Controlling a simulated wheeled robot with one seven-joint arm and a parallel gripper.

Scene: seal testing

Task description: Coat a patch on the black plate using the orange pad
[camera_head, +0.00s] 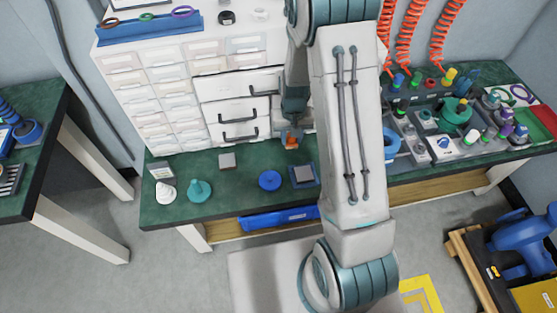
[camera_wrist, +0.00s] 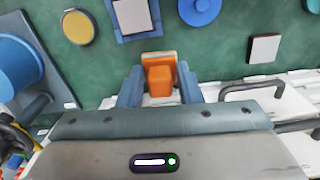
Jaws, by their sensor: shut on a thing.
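The orange pad (camera_wrist: 159,80) sits between the two blue fingers of my gripper (camera_wrist: 160,70), which is shut on it. In the head view the pad (camera_head: 291,142) hangs under my gripper (camera_head: 292,133), in front of the white drawers. My arm passes close to the plate's right side in the head view.
A blue round dish (camera_head: 270,181) lies left of the plate. A small grey block (camera_head: 227,161), a teal conical thing (camera_head: 199,190) and a white one (camera_head: 166,191) stand further left. The white drawer cabinet (camera_head: 180,95) with protruding handles is close behind my gripper.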

